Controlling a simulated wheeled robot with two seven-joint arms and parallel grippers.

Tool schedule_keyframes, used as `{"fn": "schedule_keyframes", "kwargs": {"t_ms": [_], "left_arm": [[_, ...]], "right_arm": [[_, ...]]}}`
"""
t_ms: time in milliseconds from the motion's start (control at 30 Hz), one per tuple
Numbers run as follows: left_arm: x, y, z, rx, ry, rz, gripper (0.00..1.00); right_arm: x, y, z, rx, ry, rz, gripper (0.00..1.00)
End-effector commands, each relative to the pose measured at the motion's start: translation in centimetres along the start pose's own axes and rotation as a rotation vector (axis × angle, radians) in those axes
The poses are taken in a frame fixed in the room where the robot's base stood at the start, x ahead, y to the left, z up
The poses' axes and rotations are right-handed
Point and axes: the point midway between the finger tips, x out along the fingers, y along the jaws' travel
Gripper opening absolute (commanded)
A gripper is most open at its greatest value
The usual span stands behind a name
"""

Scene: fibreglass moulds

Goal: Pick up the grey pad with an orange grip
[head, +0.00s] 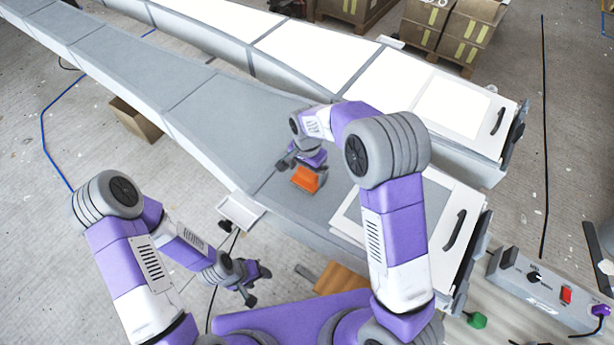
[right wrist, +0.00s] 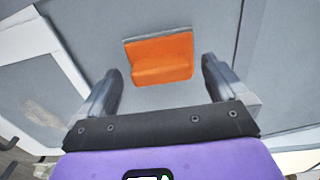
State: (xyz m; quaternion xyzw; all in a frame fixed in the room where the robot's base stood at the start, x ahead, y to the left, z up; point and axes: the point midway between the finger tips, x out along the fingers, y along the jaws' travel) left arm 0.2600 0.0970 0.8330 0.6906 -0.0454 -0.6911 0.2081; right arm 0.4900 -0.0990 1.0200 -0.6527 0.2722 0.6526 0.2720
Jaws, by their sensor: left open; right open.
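The pad's orange grip (head: 306,179) shows on the grey mould surface in the head view. In the right wrist view the orange grip (right wrist: 160,60) lies ahead of the fingers, with a thin grey edge of the pad along its top. My right gripper (right wrist: 160,88) is open, with one finger on each side of the grip's line and nothing between them. In the head view my right gripper (head: 287,163) is just above and left of the grip, partly hidden by its wrist. My left gripper (head: 258,284) is open and empty, low over the floor beside the mould.
The long grey mould (head: 235,110) runs from upper left to lower right. A second mould with white panels (head: 310,48) lies behind it. A small white tray (head: 241,211) sits at the near mould's edge. Cardboard boxes (head: 465,35) stand at the back. A control box (head: 545,290) is at right.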

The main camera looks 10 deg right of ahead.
Motion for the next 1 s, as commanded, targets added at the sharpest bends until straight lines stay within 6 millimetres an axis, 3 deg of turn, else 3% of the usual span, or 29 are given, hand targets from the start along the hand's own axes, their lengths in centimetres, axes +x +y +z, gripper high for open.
{"fn": "schedule_keyframes", "kwargs": {"t_ms": [167,433,467,733,1000], "left_arm": [[0.0,0.0,-0.1,0.000,0.001,0.000,0.58],[0.0,0.0,0.0,0.000,0.001,0.000,0.58],[0.0,0.0,0.0,0.000,0.001,0.000,0.58],[0.0,0.0,0.0,0.000,0.001,0.000,0.58],[0.0,0.0,0.0,0.000,0.001,0.000,0.58]], "right_arm": [[2.3,0.1,0.0,-0.001,-0.002,0.002,1.00],[2.6,0.0,0.0,-0.001,0.000,-0.001,1.00],[2.6,0.0,0.0,-0.001,0.000,-0.001,0.98],[2.6,0.0,-0.1,-0.001,0.000,-0.001,0.57],[2.3,0.0,-0.1,-0.001,0.001,-0.002,0.57]]}}
